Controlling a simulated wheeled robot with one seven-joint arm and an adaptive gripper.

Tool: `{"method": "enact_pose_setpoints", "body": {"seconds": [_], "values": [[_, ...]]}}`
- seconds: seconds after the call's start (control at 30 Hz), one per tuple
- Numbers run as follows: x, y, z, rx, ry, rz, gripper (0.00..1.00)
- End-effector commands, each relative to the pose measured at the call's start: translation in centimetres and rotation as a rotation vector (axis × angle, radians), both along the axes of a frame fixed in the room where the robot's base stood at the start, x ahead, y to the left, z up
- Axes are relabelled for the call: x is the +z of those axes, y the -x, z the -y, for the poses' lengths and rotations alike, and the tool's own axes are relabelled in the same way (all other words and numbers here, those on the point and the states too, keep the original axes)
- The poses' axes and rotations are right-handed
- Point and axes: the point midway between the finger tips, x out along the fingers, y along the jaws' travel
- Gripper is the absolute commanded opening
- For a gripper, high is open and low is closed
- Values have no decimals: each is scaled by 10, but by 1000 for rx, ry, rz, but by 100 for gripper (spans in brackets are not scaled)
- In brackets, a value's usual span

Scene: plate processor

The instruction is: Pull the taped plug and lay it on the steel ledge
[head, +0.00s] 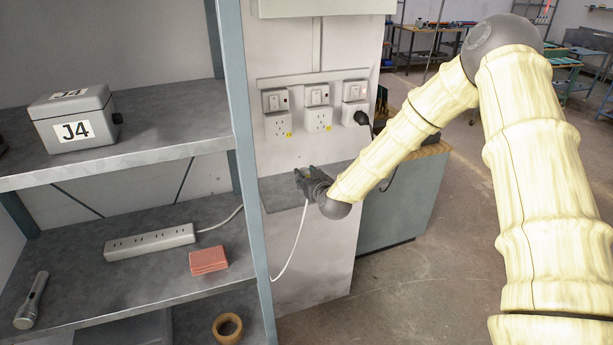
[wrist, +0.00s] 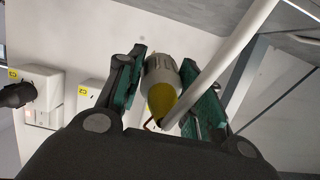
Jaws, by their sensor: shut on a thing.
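My gripper (head: 305,176) is at the steel ledge (head: 275,194), below the wall sockets in the head view. In the wrist view my gripper (wrist: 166,92) is shut on a pale grey plug (wrist: 160,70) with yellow tape (wrist: 162,98) around it. A white cord (wrist: 225,60) runs from the plug; in the head view the cord (head: 292,246) hangs below my gripper. The plug is clear of the sockets. Whether it touches the ledge cannot be told. My gripper hides the plug in the head view.
Three sockets (head: 318,119) with yellow stickers are on the wall; a black plug (head: 361,118) sits in the right one. At left, a shelf unit (head: 244,130) holds a J4 box (head: 75,118), a power strip (head: 150,242), a red block (head: 208,260) and a torch (head: 32,300).

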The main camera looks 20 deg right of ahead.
Motion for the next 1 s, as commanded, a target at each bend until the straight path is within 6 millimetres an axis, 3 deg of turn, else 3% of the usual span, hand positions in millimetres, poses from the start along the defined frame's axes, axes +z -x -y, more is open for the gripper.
{"method": "enact_pose_setpoints", "body": {"seconds": [1.0], "values": [[-51,-35,-1,0,1,2,0]]}}
